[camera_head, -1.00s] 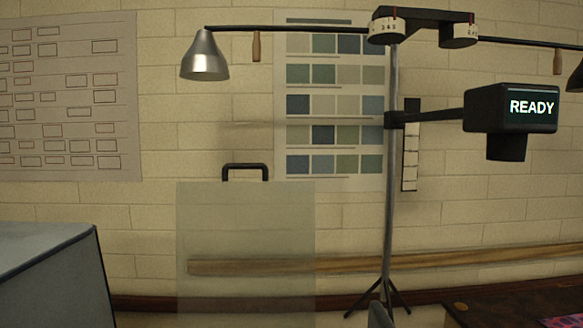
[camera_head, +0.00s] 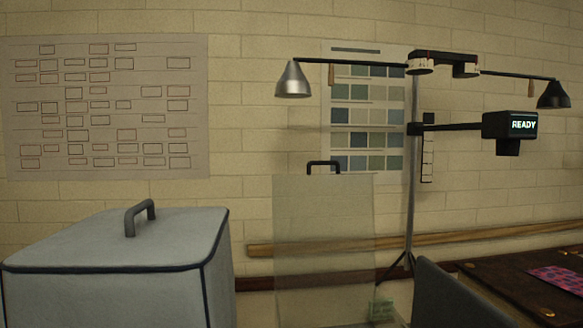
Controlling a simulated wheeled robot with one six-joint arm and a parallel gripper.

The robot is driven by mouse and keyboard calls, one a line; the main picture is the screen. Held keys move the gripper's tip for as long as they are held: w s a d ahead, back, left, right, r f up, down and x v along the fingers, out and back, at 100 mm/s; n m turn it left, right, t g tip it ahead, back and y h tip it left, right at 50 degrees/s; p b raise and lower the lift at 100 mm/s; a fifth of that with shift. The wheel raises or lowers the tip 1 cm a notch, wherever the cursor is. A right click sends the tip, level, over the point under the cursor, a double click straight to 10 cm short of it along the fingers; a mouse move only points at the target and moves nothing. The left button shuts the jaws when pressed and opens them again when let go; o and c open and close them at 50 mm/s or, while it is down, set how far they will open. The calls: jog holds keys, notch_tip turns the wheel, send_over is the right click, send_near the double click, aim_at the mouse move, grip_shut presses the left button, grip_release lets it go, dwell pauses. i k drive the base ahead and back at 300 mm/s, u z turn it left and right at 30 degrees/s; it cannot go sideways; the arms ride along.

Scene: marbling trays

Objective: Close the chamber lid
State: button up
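A clear, pale panel (camera_head: 323,240) stands upright in the middle of the view, with a black handle (camera_head: 323,166) on its top edge. It looks like a raised lid, but its lower end and whatever it joins are cut off by the frame. A grey box (camera_head: 95,290) with dark edging stands at the lower left. Its flat top (camera_head: 75,240) lies shut and carries a grey handle (camera_head: 140,218). I cannot tell for sure which of these is the chamber lid. My gripper is not in view.
A lamp stand (camera_head: 410,190) with two lamps and a READY display (camera_head: 523,125) stands right of the panel. A dark table (camera_head: 530,262) with a pink patterned sheet (camera_head: 560,279) is at the right. A dark grey shape (camera_head: 445,297) rises in front of it.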

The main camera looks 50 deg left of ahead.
aim_at(311, 163)
jog(key=k, duration=0.25)
jog(key=u, duration=1.85)
jog(key=i, duration=0.25)
jog(key=u, duration=0.05)
